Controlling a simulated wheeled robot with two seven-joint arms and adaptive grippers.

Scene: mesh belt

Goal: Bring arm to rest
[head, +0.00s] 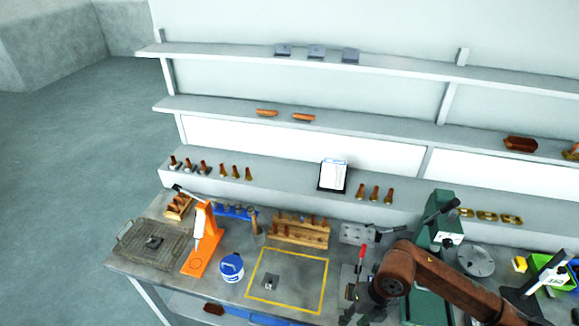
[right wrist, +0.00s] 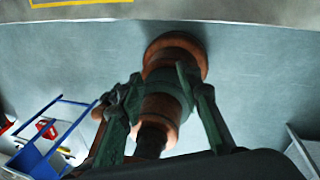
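My right arm (head: 440,278) comes in from the lower right of the head view, bent over the front of the workbench. Its gripper (head: 357,314) is at the bottom edge of that view, partly cut off. In the right wrist view, the two green fingers of the right gripper (right wrist: 165,98) stand apart. A brown, rounded link coloured like my arm shows between and beyond them; I see no work part held. My left arm and gripper are not in the head view.
The workbench (head: 130,263) carries a mesh tray (head: 140,250), an orange press (head: 196,262), a blue-and-white tub (head: 232,268), a yellow-outlined area (head: 300,296) with a small grey part, and a green machine (head: 432,235). A blue-framed rack (right wrist: 48,135) stands left in the wrist view.

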